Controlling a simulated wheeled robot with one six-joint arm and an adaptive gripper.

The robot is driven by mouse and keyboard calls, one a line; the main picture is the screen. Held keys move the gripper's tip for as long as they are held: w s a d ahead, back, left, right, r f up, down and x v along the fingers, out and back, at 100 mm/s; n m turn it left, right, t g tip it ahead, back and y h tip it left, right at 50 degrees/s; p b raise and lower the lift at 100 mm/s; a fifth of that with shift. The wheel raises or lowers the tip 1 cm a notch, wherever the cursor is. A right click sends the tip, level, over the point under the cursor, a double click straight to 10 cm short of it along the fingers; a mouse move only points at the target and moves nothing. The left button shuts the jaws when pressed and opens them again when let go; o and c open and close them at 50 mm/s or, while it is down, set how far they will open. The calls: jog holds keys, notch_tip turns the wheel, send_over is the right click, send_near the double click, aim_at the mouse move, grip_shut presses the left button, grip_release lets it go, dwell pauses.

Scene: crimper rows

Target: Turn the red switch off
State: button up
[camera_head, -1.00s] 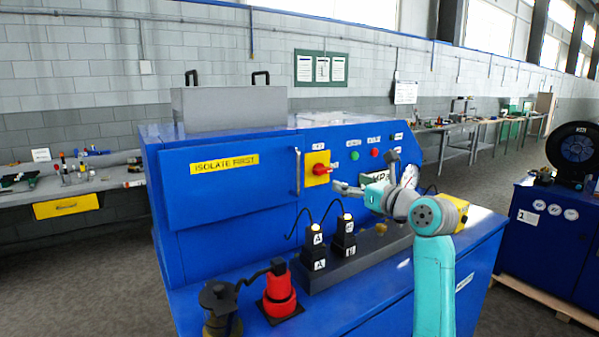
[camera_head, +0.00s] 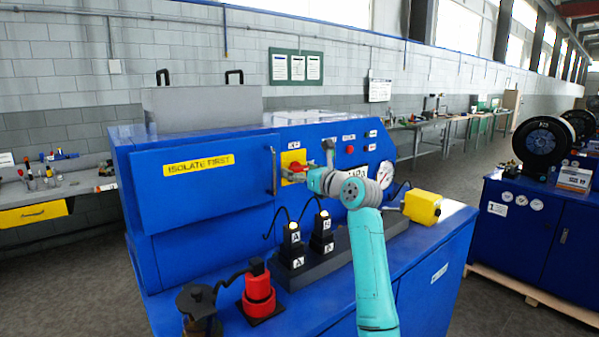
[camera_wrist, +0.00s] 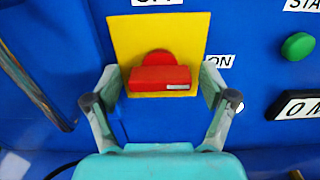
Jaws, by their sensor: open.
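The red switch (camera_wrist: 160,78) sits on a yellow plate (camera_wrist: 187,35) on the blue cabinet front. Its red handle lies roughly level, its marked end pointing right toward the "ON" label (camera_wrist: 219,61); an "OFF" label (camera_wrist: 157,2) is above the plate, partly cut off. In the head view the yellow plate (camera_head: 288,157) shows, with the switch partly hidden behind my gripper. My gripper (camera_wrist: 160,92) is open, with one finger on each side of the switch handle. Gaps show between the fingers and the handle. In the head view my gripper (camera_head: 302,175) is right at the plate.
A green button (camera_wrist: 297,46) is right of the switch. A vertical door handle (camera_head: 273,171) is just left of it. Below stand black blocks with cables (camera_head: 292,245), a red cylinder (camera_head: 258,290) and a yellow box (camera_head: 422,206) on the bench.

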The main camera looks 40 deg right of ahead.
jog(key=c, duration=1.2)
jog(key=shift+o, duration=0.2)
jog(key=shift+n, duration=0.3)
jog(key=n, duration=0.3)
jog(key=shift+d+n, duration=0.1)
jog(key=shift+n, duration=0.2)
jog(key=n, duration=0.9)
jog(key=shift+d, duration=0.1)
jog(key=n, duration=0.4)
jog(key=shift+r+n, duration=0.1)
jog(key=shift+n, duration=0.2)
